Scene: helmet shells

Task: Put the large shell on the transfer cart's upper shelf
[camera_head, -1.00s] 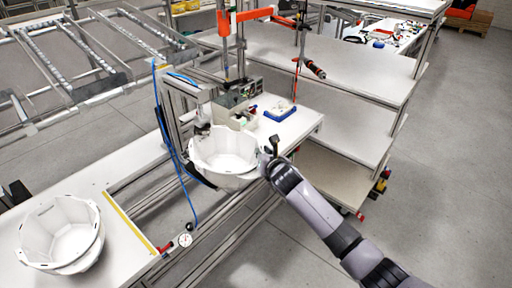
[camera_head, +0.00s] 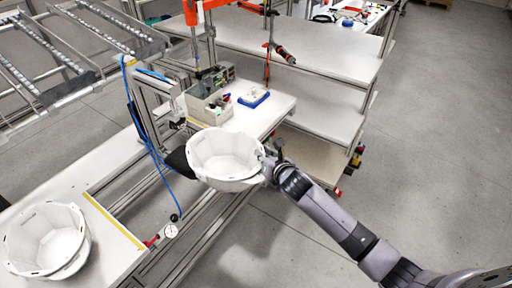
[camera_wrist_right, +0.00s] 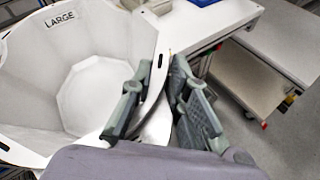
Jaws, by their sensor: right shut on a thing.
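The large shell (camera_head: 222,160) is a white faceted bowl, open side up. The right wrist view shows the word LARGE inside its wall (camera_wrist_right: 95,60). My right gripper (camera_head: 269,166) is shut on the shell's right rim, with its fingers on either side of the wall in the right wrist view (camera_wrist_right: 158,98). The shell is held in front of the bench fixture, and its underside is hidden. A white unit with several shelf levels, apparently the transfer cart, stands behind and to the right; its upper shelf (camera_head: 310,58) looks bare. My left gripper is not in view.
Another white shell (camera_head: 47,240) sits on the bench at lower left, by a yellow strip (camera_head: 113,220). A blue hose and a gauge (camera_head: 171,231) are left of the held shell. A bin (camera_head: 208,106) and blue tray (camera_head: 253,98) stand behind it. Floor at right is clear.

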